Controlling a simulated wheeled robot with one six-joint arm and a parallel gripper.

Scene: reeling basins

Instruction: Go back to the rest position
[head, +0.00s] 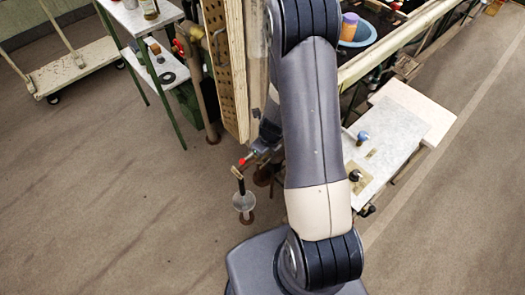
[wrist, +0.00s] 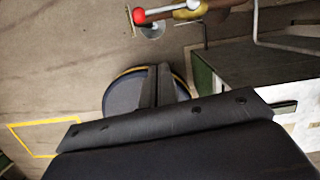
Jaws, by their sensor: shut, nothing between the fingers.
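My gripper (wrist: 158,84) shows in the wrist view with its two dark fingers side by side and shut, with nothing between them. A round dark blue-grey thing with a yellow rim (wrist: 118,98) lies behind the fingers in that view. I cannot tell how far it is from them. In the head view my own arm rises through the middle of the picture, and the gripper is hidden.
A red-knobbed lever (head: 242,161) stands just left of my arm. A perforated wooden board (head: 236,65) rises behind it. A white bench (head: 395,135) with small items is at right. A low cart (head: 72,68) stands far left. The floor at lower left is clear.

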